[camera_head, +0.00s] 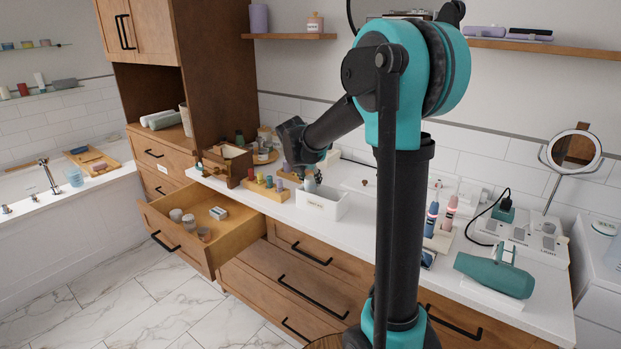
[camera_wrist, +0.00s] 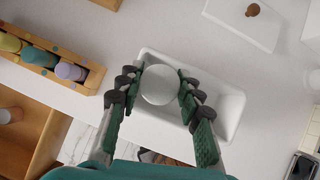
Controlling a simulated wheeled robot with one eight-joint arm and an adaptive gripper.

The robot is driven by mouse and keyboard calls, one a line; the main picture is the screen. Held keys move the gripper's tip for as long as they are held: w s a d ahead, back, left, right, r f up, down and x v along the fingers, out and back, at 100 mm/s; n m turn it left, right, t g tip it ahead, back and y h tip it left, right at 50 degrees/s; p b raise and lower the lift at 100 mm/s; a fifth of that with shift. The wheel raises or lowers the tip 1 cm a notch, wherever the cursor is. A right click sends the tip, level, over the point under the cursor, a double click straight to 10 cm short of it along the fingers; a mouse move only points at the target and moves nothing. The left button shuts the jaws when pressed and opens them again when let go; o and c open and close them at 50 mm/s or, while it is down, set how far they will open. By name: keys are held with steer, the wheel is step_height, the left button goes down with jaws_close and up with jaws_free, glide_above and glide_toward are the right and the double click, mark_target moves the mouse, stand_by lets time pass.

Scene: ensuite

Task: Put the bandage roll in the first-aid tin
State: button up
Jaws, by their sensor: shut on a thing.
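My gripper (camera_wrist: 158,92) is shut on a white round bandage roll (camera_wrist: 160,84), with a finger on each side of it. In the wrist view the roll lies over the open white first-aid tin (camera_wrist: 229,105), towards its left part; its exact height above the tin floor cannot be told. In the head view my gripper (camera_head: 309,181) points down at the white tin (camera_head: 323,206) on the counter, and the roll is not clearly seen there. The tin has a small label on its front that I cannot read.
A white lid with a brown knob (camera_wrist: 252,11) lies behind the tin. A wooden rack of coloured bottles (camera_head: 265,189) stands left of it. An open drawer (camera_head: 176,245) with several small items juts out below. A teal hair dryer (camera_head: 495,273) lies at right.

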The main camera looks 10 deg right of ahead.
steer(key=shift+f, duration=0.15)
steer(key=o, duration=0.9)
steer(key=shift+r, duration=0.4)
steer(key=v, duration=1.2)
steer(key=s+d+f+m, duration=0.2)
steer(key=s+f+m, duration=0.4)
steer(key=m, duration=0.1)
steer(key=s+d+f+m+y, duration=0.1)
steer(key=s+d+f+m, duration=0.2)
steer(key=s+f+m, duration=0.3)
steer(key=s+d+f+m+g+y, duration=0.1)
steer(key=s+d+f+m, duration=0.1)
steer(key=s+f+m, duration=0.4)
steer(key=shift+s+d+m, duration=0.2)
steer(key=shift+s+m, duration=0.65)
steer(key=shift+m, duration=0.55)
steer(key=s+f+m, duration=0.2)
steer(key=s+f+m+y, duration=0.1)
steer(key=s+m, duration=0.2)
steer(key=s+f+m, duration=0.2)
steer(key=m, duration=0.1)
steer(key=shift+s+f, duration=0.3)
steer(key=shift+s, duration=0.1)
